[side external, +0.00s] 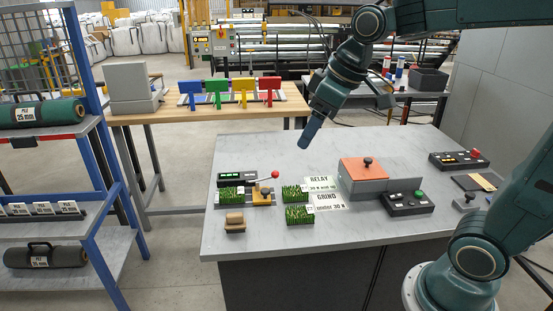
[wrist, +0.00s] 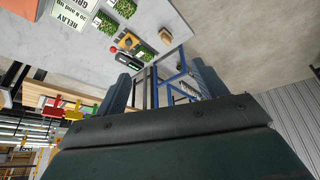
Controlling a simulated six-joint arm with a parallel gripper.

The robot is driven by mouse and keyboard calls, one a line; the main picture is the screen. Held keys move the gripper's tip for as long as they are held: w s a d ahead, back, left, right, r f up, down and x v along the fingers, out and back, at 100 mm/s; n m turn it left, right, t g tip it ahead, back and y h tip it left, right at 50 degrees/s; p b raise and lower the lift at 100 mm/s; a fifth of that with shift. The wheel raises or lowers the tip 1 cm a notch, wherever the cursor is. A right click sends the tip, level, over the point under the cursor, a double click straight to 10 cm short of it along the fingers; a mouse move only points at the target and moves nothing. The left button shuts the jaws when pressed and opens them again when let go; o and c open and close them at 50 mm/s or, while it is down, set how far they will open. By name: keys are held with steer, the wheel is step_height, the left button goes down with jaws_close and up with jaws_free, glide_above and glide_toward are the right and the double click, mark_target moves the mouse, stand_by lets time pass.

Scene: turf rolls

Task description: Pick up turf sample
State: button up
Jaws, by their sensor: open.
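Several small green turf samples lie on the grey worktable (side external: 270,155). One turf sample (side external: 229,197) is at the left end of a small device with a red-knobbed lever (side external: 266,179). Another turf sample (side external: 293,193) is beside the RELAY card (side external: 320,184), and a third turf sample (side external: 298,214) is beside the GRIND card (side external: 327,201). In the wrist view, turf samples (wrist: 104,22) show at the top, beyond my fingers. My gripper (side external: 309,134) is above the table behind the samples, apart from them. It is open and empty, its two fingers (wrist: 163,85) spread in the wrist view.
A tan block (side external: 235,225) sits near the front left. An orange-topped box (side external: 361,170) and a control box (side external: 407,203) stand to the right. A blue-framed rack (side external: 100,165) is at left; coloured panels (side external: 243,92) stand behind. The table's back middle is clear.

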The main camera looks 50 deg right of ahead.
steer(key=w+d+f+n, duration=0.1)
steer(key=w+f+n, duration=0.1)
steer(key=w, duration=0.7)
steer(key=n+g+y, duration=0.2)
steer(key=n, duration=0.2)
glide_above(232, 191)
steer(key=s+d, duration=0.3)
steer(key=d, duration=0.1)
step_height(232, 191, down, 17)
steer(key=shift+f, duration=0.15)
steer(key=shift+x, duration=4.25)
steer(key=shift+w+a, duration=0.1)
steer(key=shift+a, duration=0.1)
steer(key=shift+x, duration=2.5)
steer(key=shift+a, duration=0.15)
